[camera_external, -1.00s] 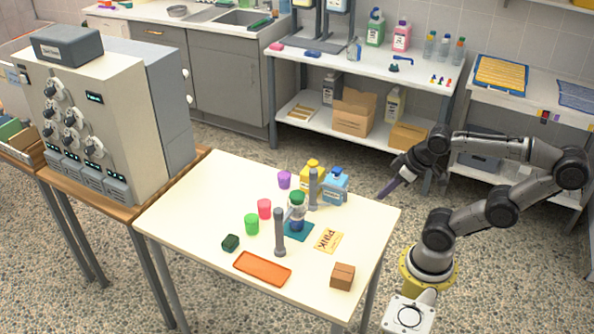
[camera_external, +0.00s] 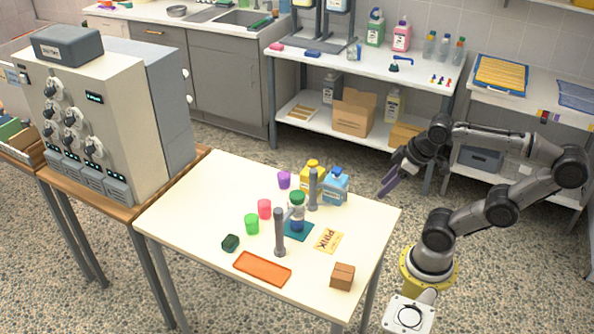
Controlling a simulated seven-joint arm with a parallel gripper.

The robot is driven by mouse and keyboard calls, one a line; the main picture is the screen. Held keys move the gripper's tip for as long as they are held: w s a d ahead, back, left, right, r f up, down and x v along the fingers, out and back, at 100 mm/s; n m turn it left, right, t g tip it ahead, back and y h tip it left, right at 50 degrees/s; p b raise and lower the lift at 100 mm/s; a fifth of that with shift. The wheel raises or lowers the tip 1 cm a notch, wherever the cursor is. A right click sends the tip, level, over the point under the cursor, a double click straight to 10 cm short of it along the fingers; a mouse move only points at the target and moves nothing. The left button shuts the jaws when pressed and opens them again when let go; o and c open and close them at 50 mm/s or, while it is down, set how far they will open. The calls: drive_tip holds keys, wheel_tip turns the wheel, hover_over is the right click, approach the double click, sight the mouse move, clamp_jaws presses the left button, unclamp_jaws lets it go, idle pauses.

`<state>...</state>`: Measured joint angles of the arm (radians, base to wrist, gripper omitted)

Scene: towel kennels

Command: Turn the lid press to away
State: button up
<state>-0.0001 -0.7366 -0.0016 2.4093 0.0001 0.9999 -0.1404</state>
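Two grey upright posts with round bases stand on the cream table, a front post (camera_external: 279,233) and a back post (camera_external: 313,190). A small grey bar shows beside the jar. I cannot tell for sure which part is the lid press. My gripper (camera_external: 383,192) is in the air near the table's right back corner, apart from everything. Its dark fingers point down and left; their gap is too small to judge.
A yellow bottle (camera_external: 307,172) and blue bottle (camera_external: 336,187) stand behind the posts. Purple (camera_external: 284,180), pink (camera_external: 264,209) and green (camera_external: 252,224) cups stand left.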

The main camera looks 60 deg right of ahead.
drive_tip(key=shift+o, duration=1.1)
drive_tip(key=w+r+n+g, duration=0.1)
drive_tip(key=w+r+n, duration=0.1)
drive_tip(key=w+r, duration=0.4)
drive_tip(key=shift+a+r+n, duration=0.3)
drive_tip(key=shift+a+n, duration=0.1)
drive_tip(key=shift+a, duration=0.05)
drive_tip(key=n+g, duration=0.4)
drive_tip(key=n, duration=0.1)
hover_over(278, 210)
wheel_tip(278, 210, down, 6)
drive_tip(key=f, duration=0.1)
wheel_tip(278, 210, down, 12)
drive_tip(key=shift+f, duration=0.15)
drive_tip(key=shift+c, duration=0.2)
clamp_jaws()
